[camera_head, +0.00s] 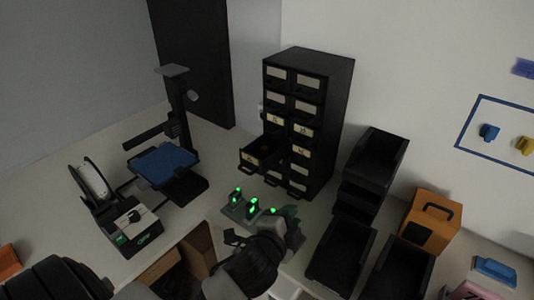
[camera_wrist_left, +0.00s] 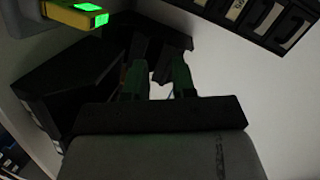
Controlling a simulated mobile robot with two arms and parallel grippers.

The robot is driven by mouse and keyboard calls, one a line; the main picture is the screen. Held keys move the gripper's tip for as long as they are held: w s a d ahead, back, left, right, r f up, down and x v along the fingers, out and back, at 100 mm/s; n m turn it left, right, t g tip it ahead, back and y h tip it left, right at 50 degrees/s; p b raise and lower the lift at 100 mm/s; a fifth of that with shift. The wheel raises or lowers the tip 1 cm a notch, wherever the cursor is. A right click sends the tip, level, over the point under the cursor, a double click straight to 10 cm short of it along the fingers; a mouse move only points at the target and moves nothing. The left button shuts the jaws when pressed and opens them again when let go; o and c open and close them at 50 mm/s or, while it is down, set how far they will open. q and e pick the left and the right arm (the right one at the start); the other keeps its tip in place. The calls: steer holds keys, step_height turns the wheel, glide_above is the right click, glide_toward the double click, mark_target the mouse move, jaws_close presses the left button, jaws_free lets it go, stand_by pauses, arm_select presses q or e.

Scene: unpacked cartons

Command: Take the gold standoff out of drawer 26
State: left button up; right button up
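A black drawer cabinet (camera_head: 326,110) with pale labels stands at the back against the wall. One drawer (camera_head: 251,160) at its lower left is pulled out. A small brownish thing shows dimly inside; I cannot tell whether it is the gold standoff. The label numbers are too small to read. My left gripper (camera_head: 291,222) is in front of and below the open drawer, apart from it. In the left wrist view its two fingers (camera_wrist_left: 159,80) are spread with an empty gap between them. Labelled drawer fronts (camera_wrist_left: 262,16) show at upper right there. My right gripper is not seen.
Black bins (camera_head: 375,165) stand right of the cabinet, with an orange box (camera_head: 431,222) beyond. A printer-like machine with a blue plate (camera_head: 163,163) stands at left. Cardboard cartons (camera_head: 199,250) sit below the table edge.

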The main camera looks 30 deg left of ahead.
arm_select(q)
steer(key=w+d+r+m+t+h, duration=0.2)
steer(key=d+r+m+h, duration=0.4)
steer(key=m, duration=0.5)
steer(key=w+d+r+m+t+h, duration=0.1)
steer(key=w+d+r+m+h, duration=0.2)
steer(key=r+m+h, duration=0.65)
steer(key=m+g+y, duration=1.4)
steer(key=m+y, duration=0.3)
steer(key=m, duration=1.6)
glide_toward(264, 148)
steer(key=p+x, duration=0.1)
steer(key=x, duration=0.3)
steer(key=shift+w+p, duration=0.3)
steer(key=shift+p, duration=0.1)
steer(key=shift+w+f+p, duration=0.1)
steer(key=shift+f+p, duration=0.15)
steer(key=shift+p, duration=0.05)
steer(key=p+x, duration=0.2)
steer(key=x, duration=0.1)
steer(key=shift+a+f, duration=0.1)
steer(key=shift+f, duration=0.25)
steer(key=shift+w+a+f, duration=0.15)
steer(key=shift+w+f, duration=0.1)
steer(key=shift+f, duration=0.2)
jaws_close()
